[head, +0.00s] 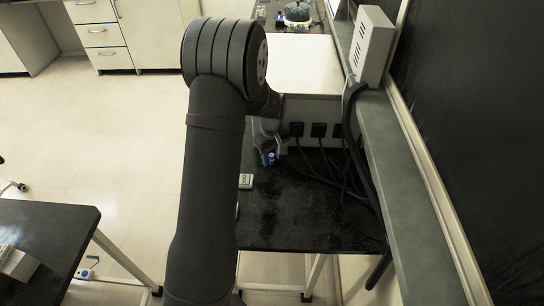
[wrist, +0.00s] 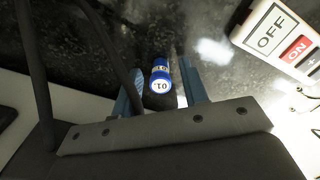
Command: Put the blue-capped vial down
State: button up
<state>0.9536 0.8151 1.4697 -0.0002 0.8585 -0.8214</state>
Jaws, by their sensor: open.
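The blue-capped vial (wrist: 160,76) is between the two blue finger pads of my gripper (wrist: 160,84) in the wrist view. Its blue cap has a white marked top facing the camera. Gaps show on both sides of it, so the jaws are open around it. In the head view the blue cap (head: 271,158) shows small below my gripper (head: 268,147), over the black bench top (head: 300,215). The vial's lower part is hidden, so I cannot tell whether its base touches the bench.
A white box (head: 308,80) stands just behind the gripper, with black plugs and cables (head: 340,170) at its right. The wrist view shows an OFF/ON panel (wrist: 280,35). The bench front is clear.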

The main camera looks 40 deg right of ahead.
aim_at(272, 155)
notch_tip(272, 155, up, 12)
dwell(0.4)
jog(key=shift+f, duration=0.1)
jog(key=shift+f, duration=4.35)
